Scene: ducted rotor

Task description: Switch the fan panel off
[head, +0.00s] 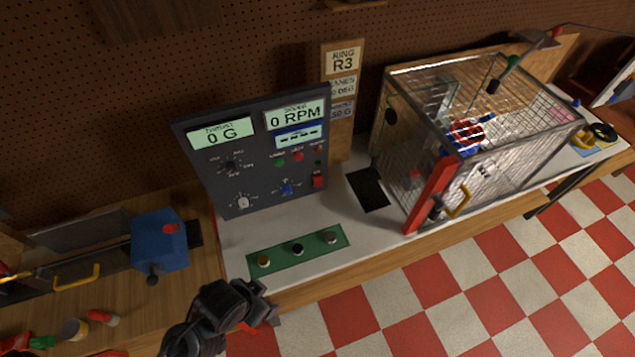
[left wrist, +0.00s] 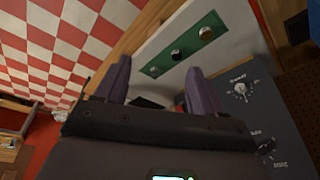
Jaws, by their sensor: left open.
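The dark fan panel (head: 262,165) stands upright on the white bench, its displays reading 0 G and 0 RPM. A red switch (head: 318,182) sits at its lower right; I cannot tell its position. A blue knob (head: 287,188), a pale knob (head: 243,202), a dark knob (head: 231,166) and small coloured buttons are also on its face. My left gripper (head: 262,302) is open and empty, in front of the bench edge and apart from the panel. In the left wrist view, its fingers (left wrist: 158,88) are spread, with the panel (left wrist: 250,115) to the right. My right gripper is not in view.
A green strip (head: 297,252) with 3 knobs lies on the bench between my left gripper and the panel. A mesh cage (head: 485,130) with a red-edged door stands to the right. A blue box (head: 160,240) is at the left. A black pad (head: 367,189) lies beside the panel.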

